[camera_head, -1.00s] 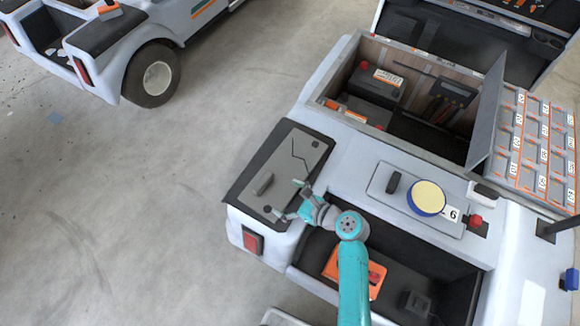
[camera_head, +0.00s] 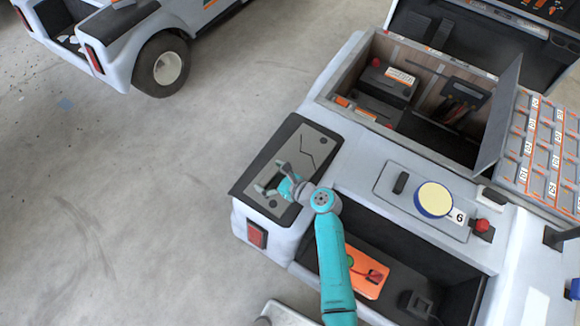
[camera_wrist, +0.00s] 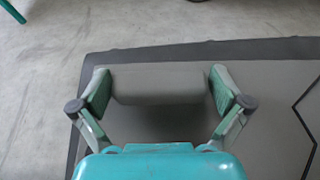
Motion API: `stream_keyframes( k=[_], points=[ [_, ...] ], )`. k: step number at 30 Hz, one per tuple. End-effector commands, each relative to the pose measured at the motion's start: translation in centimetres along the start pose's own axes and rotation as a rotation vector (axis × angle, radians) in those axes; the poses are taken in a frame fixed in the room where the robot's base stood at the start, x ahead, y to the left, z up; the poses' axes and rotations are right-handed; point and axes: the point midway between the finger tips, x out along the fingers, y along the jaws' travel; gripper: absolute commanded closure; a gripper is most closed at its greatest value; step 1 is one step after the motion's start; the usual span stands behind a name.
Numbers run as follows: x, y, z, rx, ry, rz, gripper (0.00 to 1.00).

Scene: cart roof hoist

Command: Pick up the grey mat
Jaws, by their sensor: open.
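The grey mat (camera_head: 314,150) lies on a dark panel at the near left corner of the cart. A thin dark zigzag line crosses it. In the wrist view the mat (camera_wrist: 270,88) fills much of the right side, and a raised grey handle block (camera_wrist: 158,86) stands on it. My gripper (camera_head: 270,180) is over the handle end of the mat. In the wrist view my gripper (camera_wrist: 157,90) is open, with one finger at each end of the block. Whether the fingers touch it I cannot tell. In the head view the gripper largely hides the block.
A grey lidded plate (camera_head: 390,205) with a round yellow-topped blue item (camera_head: 434,199) is to the right. An orange case (camera_head: 368,272) lies in the open recess below. An open toolbox (camera_head: 440,70) is behind. Clear floor (camera_head: 150,180) lies left of the cart.

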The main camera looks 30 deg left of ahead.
Motion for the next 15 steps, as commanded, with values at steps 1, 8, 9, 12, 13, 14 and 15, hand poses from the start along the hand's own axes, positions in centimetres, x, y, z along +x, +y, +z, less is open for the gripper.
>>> stream_keyframes(
  k=[1,8,9,12,13,14,15],
  points=[
    [0.54,0.07,-0.01,0.0,0.001,0.002,0.0],
    [1.11,0.02,-0.01,0.0,0.0,-0.001,0.0],
    [1.1,0.02,-0.01,0.0,0.0,-0.001,0.0],
    [1.09,0.02,-0.01,0.0,0.0,-0.001,0.1],
    [1.09,0.02,-0.02,0.0,0.0,-0.001,0.18],
    [1.09,0.02,-0.02,0.0,0.0,0.0,0.25],
    [1.08,0.03,-0.02,0.0,0.0,0.0,0.35]
  ],
)
